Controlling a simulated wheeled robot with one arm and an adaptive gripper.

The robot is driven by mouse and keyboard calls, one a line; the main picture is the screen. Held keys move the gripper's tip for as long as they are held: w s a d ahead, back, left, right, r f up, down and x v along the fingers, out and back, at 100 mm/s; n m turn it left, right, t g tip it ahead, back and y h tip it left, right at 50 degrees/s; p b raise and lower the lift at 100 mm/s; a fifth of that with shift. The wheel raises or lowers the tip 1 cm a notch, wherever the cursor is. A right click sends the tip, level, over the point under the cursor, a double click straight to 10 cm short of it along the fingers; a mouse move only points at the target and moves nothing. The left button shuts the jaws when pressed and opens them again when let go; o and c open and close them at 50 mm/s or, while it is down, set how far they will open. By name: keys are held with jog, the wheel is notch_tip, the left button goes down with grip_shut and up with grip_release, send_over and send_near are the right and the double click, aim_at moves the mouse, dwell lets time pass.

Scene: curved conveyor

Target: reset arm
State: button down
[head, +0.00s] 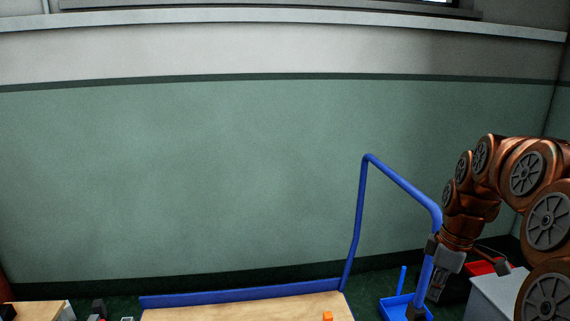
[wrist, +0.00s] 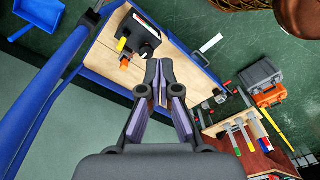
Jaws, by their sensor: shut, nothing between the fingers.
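My gripper (head: 437,289) hangs from my copper-coloured arm at the right of the head view, pointing down beside the blue cart handle. In the wrist view my gripper (wrist: 160,72) has its fingers together with nothing between them. Below it in the wrist view is the wooden deck of the blue-framed cart (wrist: 190,70). A black device (wrist: 140,36) with yellow and orange parts sits on that deck, apart from the fingertips.
The cart's blue handle (head: 358,210) rises close to my arm. A blue dustpan (head: 400,305) and a red bin (head: 480,267) are near it. A toolbox (wrist: 262,85) and several tools (wrist: 238,133) lie right in the wrist view. The green wall (head: 180,180) is bare.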

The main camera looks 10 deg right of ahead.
jog(key=s+a+r+m+p, duration=0.2)
jog(key=s+a+r+p, duration=0.1)
jog(key=a+r+p, duration=0.45)
jog(key=s+a+r+m+g+p, duration=0.1)
jog(key=s+a+r+m+p, duration=0.2)
jog(key=s+a+r+p, duration=0.2)
jog(key=s+a+r+m+g+h+p, duration=0.1)
jog(key=s+a+r+m+p, duration=0.2)
jog(key=s+a+r+p, duration=0.3)
jog(key=s+a+p, duration=0.3)
jog(key=s, duration=0.4)
jog(key=shift+s+a+m, duration=0.25)
jog(key=shift+s+m, duration=0.15)
